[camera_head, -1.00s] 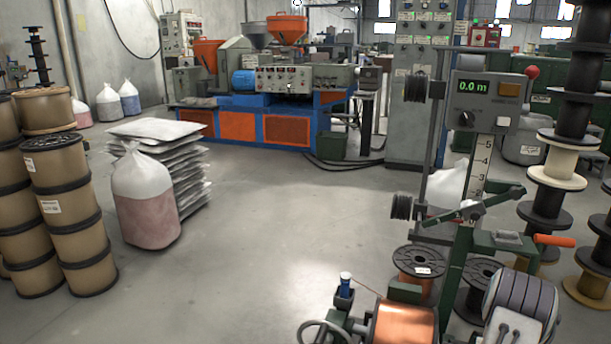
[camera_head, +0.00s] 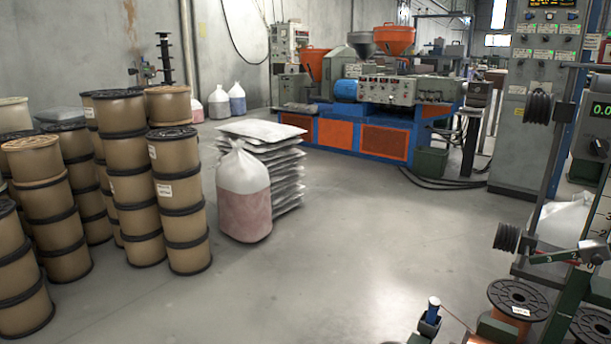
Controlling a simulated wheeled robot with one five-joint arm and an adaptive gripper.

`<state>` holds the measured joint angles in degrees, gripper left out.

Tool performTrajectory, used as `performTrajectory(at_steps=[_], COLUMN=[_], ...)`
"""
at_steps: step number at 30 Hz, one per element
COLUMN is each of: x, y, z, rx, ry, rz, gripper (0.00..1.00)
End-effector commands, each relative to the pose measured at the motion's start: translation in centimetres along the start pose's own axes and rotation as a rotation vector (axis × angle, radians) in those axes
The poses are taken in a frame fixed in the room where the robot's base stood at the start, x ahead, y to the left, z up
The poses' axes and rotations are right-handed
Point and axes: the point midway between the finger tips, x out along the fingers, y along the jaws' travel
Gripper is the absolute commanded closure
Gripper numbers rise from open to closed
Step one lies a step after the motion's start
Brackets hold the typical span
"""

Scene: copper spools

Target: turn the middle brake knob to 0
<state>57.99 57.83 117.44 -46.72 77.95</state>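No knob in view can be made out as the middle brake knob. At the right edge of the head view, a grey counter box (camera_head: 606,125) is cut off by the frame. It has a green display and a black knob (camera_head: 599,147); I cannot tell whether this knob is a brake knob. My gripper is not in view.
Stacks of brown spools (camera_head: 183,200) stand at the left. A pink-and-white sack (camera_head: 244,200) stands beside piled flat bags (camera_head: 265,145). A blue and orange extruder (camera_head: 365,130) is at the back. A copper spool (camera_head: 518,300) is low right. The middle floor is clear.

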Motion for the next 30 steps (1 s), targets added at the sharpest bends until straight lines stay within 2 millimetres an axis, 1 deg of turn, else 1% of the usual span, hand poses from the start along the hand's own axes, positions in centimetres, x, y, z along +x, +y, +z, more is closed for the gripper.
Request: performTrajectory(at_steps=[11,21,27,28,30], x=[-0.01,-0.19,-0.2,-0.2,-0.31], y=[0.01,0.33,0.32,0.3,-0.03], z=[0.02,0.64,0.64,0.64,0.57], rx=[0.0,-0.001,0.0,0.0,0.0], ry=[0.0,-0.008,-0.008,-0.008,-0.008], rz=[0.0,-0.001,-0.002,-0.002,-0.003], gripper=[1.0,1.0,1.0,0.96,1.0])
